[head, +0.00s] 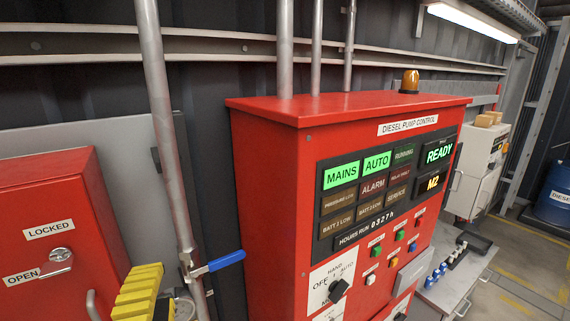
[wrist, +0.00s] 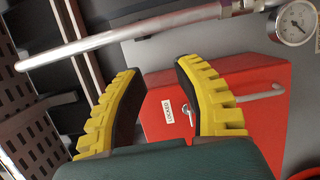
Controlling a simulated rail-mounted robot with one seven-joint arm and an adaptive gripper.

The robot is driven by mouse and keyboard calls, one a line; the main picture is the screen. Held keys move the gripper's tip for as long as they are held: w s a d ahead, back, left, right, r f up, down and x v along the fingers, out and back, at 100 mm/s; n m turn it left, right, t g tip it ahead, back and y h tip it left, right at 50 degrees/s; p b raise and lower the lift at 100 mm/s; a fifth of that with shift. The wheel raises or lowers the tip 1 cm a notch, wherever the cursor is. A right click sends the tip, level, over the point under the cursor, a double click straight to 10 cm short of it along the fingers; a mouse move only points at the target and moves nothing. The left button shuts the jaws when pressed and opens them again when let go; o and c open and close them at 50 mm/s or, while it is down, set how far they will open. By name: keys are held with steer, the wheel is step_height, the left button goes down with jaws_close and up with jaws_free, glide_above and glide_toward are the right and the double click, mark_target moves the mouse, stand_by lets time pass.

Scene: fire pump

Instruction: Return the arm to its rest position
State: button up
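My gripper (wrist: 158,72) has two yellow ridged fingers with dark inner pads. In the wrist view they stand well apart with nothing between them. In the head view the yellow fingers of my gripper (head: 138,292) show at the bottom left, in front of the gap between a red cabinet and the pipe. The rest of my arm is out of view there. In the wrist view the red cabinet (wrist: 262,95) lies beyond the fingers, and its label and latch show between them. I see no contact with it.
The red locked cabinet (head: 50,215) is at left. A vertical pipe (head: 168,120) with a blue-handled valve (head: 225,261) stands beside the diesel pump control panel (head: 270,180). A gauge (wrist: 295,23) sits on a pipe (wrist: 125,38). Open floor (head: 515,270) lies at right.

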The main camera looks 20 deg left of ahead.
steer(key=w+d+r+m+t+h+p, duration=0.1)
steer(key=w+d+r+m+t+h, duration=0.15)
steer(key=d, duration=0.45)
steer(key=w+d+r+m+t+h+p, duration=0.1)
steer(key=w+d+m+h+p, duration=0.2)
steer(key=d, duration=0.4)
steer(key=d+r+m+t+h, duration=0.2)
steer(key=d+r+m+h, duration=0.1)
steer(key=d+m, duration=0.5)
steer(key=s+d+r+m+t+h+p, duration=0.1)
steer(key=d+r+m+t+h, duration=0.2)
steer(key=d+m, duration=0.5)
steer(key=m, duration=0.5)
steer(key=shift+s+d, duration=0.3)
steer(key=shift+d, duration=0.05)
steer(key=shift+h, duration=0.25)
